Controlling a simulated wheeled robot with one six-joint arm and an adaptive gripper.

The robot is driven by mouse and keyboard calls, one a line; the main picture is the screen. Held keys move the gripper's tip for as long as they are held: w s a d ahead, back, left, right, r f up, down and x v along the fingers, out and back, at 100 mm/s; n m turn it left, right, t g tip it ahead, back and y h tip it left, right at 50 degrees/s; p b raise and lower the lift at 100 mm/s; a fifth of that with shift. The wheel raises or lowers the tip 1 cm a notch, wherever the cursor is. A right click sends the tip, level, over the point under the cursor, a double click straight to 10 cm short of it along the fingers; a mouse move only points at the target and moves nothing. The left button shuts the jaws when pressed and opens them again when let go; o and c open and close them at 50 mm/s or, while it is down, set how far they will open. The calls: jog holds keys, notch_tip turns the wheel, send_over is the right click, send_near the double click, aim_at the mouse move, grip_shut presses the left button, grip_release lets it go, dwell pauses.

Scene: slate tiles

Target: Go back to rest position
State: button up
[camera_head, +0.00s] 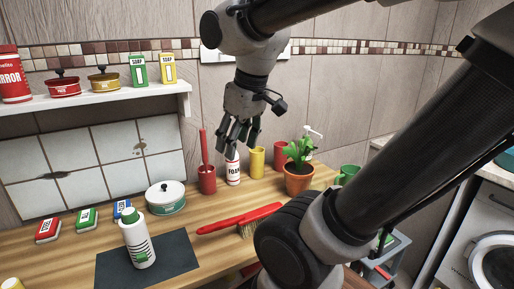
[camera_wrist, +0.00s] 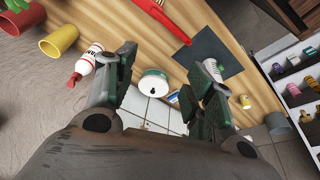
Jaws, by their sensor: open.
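My gripper (camera_head: 238,136) hangs from my arm in the upper middle of the head view, above the back of the wooden counter (camera_head: 215,267). Its fingers point down and are spread, with nothing between them. In the wrist view my gripper (camera_wrist: 163,85) shows two dark green fingers wide apart, with the lidded pot (camera_wrist: 154,82) seen beyond the gap. The fingertips overlap the white bottle with red lettering (camera_head: 233,172) in the head view; whether they are near it in depth is hard to tell.
A white bottle with a green cap (camera_head: 138,242) stands on a dark mat (camera_head: 181,250). A red brush (camera_head: 238,219), a red holder (camera_head: 207,181), a yellow cup (camera_head: 257,162) and a potted plant (camera_head: 298,172) stand or lie on the counter. A shelf (camera_head: 95,101) juts out at upper left.

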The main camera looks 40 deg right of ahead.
jog(key=s+d, duration=0.1)
jog(key=s+d+f+m, duration=0.1)
jog(key=s+d+m, duration=0.1)
jog(key=s, duration=0.1)
jog(key=shift+f+t, duration=0.15)
jog(key=shift+t, duration=0.25)
dwell(1.6)
